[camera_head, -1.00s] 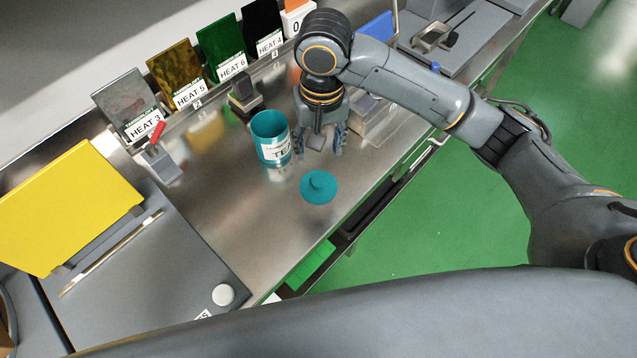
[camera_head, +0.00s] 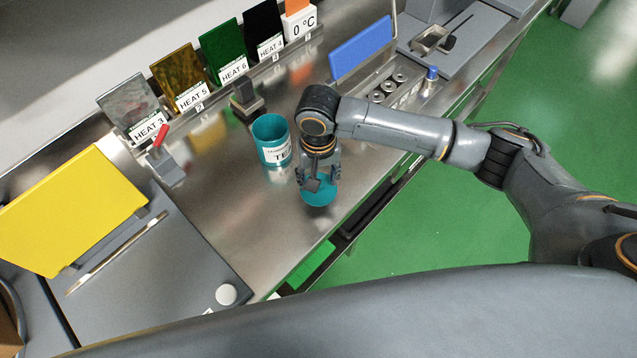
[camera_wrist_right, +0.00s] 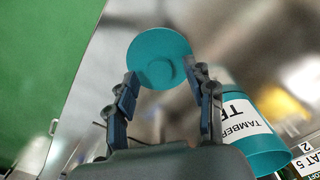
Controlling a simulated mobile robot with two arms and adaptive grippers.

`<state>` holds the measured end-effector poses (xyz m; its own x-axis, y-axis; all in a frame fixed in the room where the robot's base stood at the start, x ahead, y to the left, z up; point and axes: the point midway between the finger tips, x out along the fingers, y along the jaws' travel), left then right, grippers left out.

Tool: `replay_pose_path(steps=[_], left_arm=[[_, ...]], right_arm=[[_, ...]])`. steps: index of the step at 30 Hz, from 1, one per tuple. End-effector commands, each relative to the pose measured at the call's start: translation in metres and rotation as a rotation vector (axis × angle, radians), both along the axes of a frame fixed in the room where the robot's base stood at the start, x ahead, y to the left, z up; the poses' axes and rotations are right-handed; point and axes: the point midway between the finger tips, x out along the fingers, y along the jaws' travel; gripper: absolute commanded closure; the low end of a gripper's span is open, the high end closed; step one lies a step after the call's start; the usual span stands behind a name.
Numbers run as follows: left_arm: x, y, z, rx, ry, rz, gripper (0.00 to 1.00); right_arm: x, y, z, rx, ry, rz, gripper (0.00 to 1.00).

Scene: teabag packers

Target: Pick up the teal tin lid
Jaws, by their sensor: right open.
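The teal tin lid (camera_head: 319,194) lies flat on the steel counter near its front edge, partly hidden by my right gripper. In the right wrist view the round lid (camera_wrist_right: 159,48) with its small knob lies just beyond and between the open fingertips. My right gripper (camera_head: 317,181) is open and empty above the lid; its fingers show in the right wrist view (camera_wrist_right: 162,84). The teal tin (camera_head: 272,142) stands upright and open, behind and left of the lid; its labelled side shows in the right wrist view (camera_wrist_right: 245,125). My left gripper is not in view.
A yellow panel (camera_head: 72,208) and a grey machine surface are at left. Coloured HEAT panels line the back.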

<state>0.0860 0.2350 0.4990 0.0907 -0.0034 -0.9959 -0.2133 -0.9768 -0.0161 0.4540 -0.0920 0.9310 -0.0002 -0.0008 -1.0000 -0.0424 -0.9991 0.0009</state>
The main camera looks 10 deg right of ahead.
Motion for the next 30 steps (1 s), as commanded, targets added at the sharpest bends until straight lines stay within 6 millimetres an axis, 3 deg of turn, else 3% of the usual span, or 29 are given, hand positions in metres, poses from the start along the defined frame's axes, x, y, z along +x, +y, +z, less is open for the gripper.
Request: replay_pose_path(steps=[4,11,18,30], left_arm=[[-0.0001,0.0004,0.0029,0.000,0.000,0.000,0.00],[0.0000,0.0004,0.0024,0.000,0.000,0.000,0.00],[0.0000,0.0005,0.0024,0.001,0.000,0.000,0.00],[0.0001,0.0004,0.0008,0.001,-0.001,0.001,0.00]], right_arm=[[-0.0006,-0.0005,-0.0137,0.000,0.001,-0.001,0.47],[-0.0004,-0.0004,-0.0155,0.000,0.000,0.000,0.47],[-0.0003,-0.0005,-0.0152,0.000,-0.001,0.000,0.94],[0.0002,-0.0003,-0.0126,0.002,-0.002,0.000,0.96]])
